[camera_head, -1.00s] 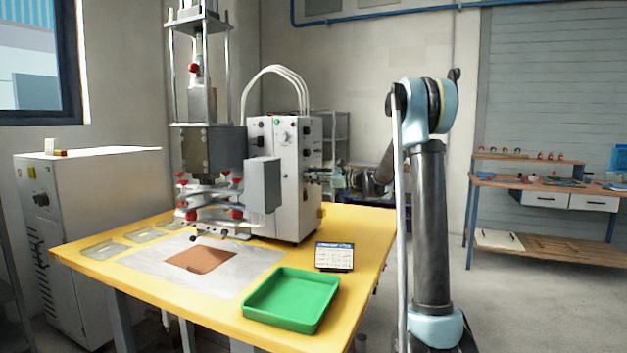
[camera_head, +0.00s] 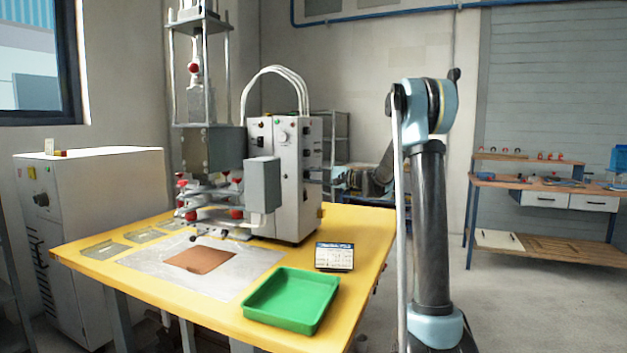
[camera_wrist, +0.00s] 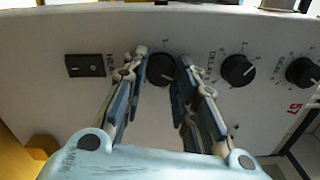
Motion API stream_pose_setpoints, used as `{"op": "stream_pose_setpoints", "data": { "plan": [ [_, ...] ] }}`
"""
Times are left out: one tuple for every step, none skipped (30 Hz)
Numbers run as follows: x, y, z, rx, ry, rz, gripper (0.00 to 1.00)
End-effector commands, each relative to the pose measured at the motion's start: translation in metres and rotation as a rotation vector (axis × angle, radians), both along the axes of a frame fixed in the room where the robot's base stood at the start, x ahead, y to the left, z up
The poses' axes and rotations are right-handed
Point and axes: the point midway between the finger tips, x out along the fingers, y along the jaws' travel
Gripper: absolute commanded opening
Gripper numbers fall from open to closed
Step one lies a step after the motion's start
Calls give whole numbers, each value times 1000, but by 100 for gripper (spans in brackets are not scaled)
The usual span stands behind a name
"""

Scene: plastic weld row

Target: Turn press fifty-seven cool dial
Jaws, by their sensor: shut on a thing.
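The press (camera_head: 290,180) stands on the yellow table, and my gripper (camera_head: 335,178) is at the right side of its white cabinet in the head view. In the wrist view a pale panel (camera_wrist: 200,30) carries three black dials: a left dial (camera_wrist: 160,70), a middle dial (camera_wrist: 238,70) and a right dial (camera_wrist: 302,71). My gripper (camera_wrist: 163,58) is shut on the left dial, one finger on each side.
A black switch (camera_wrist: 85,65) is left of the held dial. A green tray (camera_head: 290,300) and a small sign (camera_head: 334,256) are on the table (camera_head: 370,235). A workbench (camera_head: 545,188) stands at the far right, with open floor before it.

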Motion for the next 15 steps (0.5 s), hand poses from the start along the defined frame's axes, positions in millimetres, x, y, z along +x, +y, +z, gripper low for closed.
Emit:
{"op": "stream_pose_setpoints", "data": {
  "plan": [
    [0, -1, -2, -21, -41, -1, 3],
    [0, -1, -2, -31, -69, -1, 3],
    [0, -1, -2, -44, -104, -1, 3],
    [0, -1, -2, -53, -131, -1, 3],
    [0, -1, -2, -63, -158, -1, 2],
    [0, -1, -2, -76, -194, -1, 2],
    [0, -1, -2, -86, -220, -1, 2],
    [0, -1, -2, -96, -247, -1, 2],
    [0, -1, -2, -109, -283, -1, 2],
    [0, -1, -2, -119, -309, -1, 2],
    [0, -1, -2, -129, -336, -1, 2],
    [0, -1, -2, -142, -372, -1, 2],
    [0, -1, -2, -151, -398, 0, 2],
    [0, -1, -2, -161, -426, 0, 2],
    [0, -1, -2, -174, -460, 0, 2]
  ]
}}
